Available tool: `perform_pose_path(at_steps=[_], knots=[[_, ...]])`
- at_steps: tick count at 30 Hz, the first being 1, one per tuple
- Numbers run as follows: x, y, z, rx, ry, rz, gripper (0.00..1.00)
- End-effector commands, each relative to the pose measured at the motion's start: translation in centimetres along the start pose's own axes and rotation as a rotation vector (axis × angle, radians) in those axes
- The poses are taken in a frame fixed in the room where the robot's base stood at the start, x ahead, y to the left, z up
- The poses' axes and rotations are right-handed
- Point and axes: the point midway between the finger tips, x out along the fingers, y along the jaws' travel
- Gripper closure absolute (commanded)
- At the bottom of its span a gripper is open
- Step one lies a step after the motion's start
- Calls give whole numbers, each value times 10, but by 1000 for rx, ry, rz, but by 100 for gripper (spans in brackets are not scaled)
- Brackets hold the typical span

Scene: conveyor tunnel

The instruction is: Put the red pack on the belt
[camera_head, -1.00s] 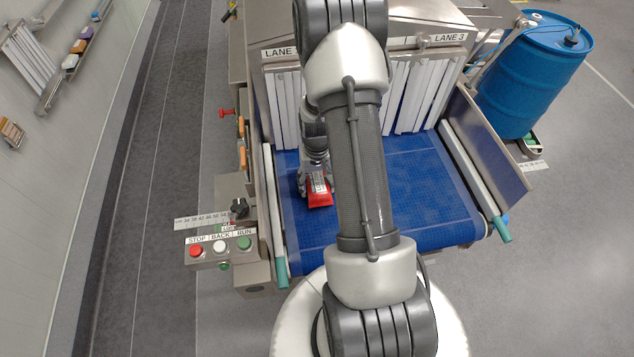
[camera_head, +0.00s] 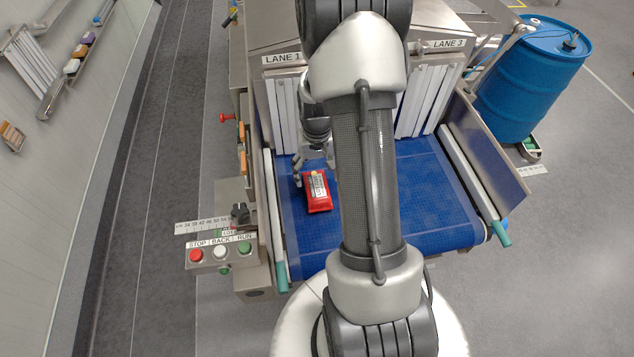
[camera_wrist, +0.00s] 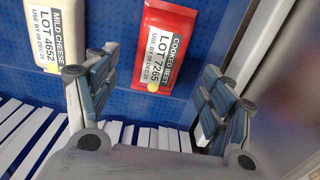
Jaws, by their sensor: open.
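The red pack (camera_head: 317,194) lies flat on the blue belt (camera_head: 435,195), near its left side. In the wrist view the red pack (camera_wrist: 168,45) has a white label reading COOKED BEET, LOT 7265. My gripper (camera_head: 313,170) is open, at the pack's far end on the strip-curtain side. In the wrist view the pack lies beyond and between the spread fingers, and no finger visibly grips it. My arm hides the middle of the belt in the head view.
A beige MILD CHEESE pack (camera_wrist: 57,42) lies beside the red one in the wrist view. White strip curtains (camera_head: 412,98) hang at the tunnel mouth behind my gripper. A button box (camera_head: 222,253) stands left and a blue drum (camera_head: 530,80) right.

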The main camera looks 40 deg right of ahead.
Motion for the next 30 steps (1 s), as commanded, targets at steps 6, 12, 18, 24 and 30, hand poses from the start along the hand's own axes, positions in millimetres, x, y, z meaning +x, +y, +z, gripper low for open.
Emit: perform_pose_path(at_steps=[6,12,18,24,30], knots=[[-37,0,0,0,2,0,25],[-60,-7,2,-15,13,0,25],[-134,-49,28,-117,93,-4,25],[-213,-94,91,-259,196,-23,25],[-260,-116,168,-397,295,-57,25]])
